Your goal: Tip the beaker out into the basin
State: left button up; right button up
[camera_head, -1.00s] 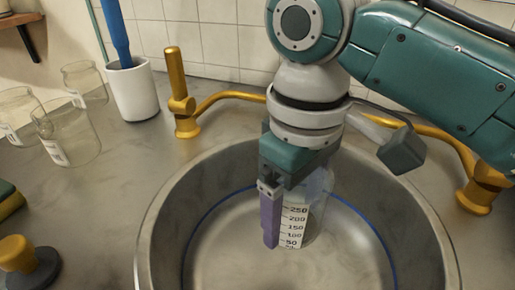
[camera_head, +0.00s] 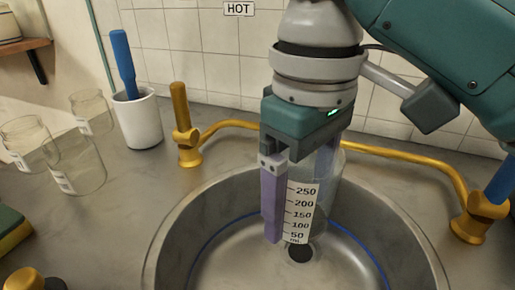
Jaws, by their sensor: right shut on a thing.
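The beaker (camera_head: 303,213) is clear glass with a white scale label reading 50 to 250. It is upright, and I cannot tell what is in it. My right gripper (camera_head: 300,200) is shut on the beaker from above. One purple finger is on its left side, and the other shows partly through the glass on the right. The round metal basin (camera_head: 190,225) has a blue line around its inside, and the beaker is held over it. A dark drain shows near the beaker's bottom. My left gripper is not in view.
Brass taps (camera_head: 185,130) stand left and right behind the basin. A white pot (camera_head: 138,125) with a blue-handled tool and several glass jars (camera_head: 78,165) stand at left. A sponge (camera_head: 12,235) and a brass-topped knob (camera_head: 25,280) are at the left edge. A tiled wall (camera_head: 215,60) stands behind.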

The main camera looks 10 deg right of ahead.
jog(key=shift+r, duration=0.25)
jog(key=shift+r+p, duration=0.15)
jog(key=shift+p, duration=0.3)
jog(key=shift+r+g+h+p, duration=0.15)
jog(key=shift+g+h+p, duration=0.15)
jog(key=shift+h+p, duration=0.6)
jog(key=shift+g+h+p, duration=0.3)
jog(key=shift+p, duration=0.35)
jog(key=shift+h, duration=0.6)
jog(key=shift+g, duration=0.4)
jog(key=shift+h, duration=0.5)
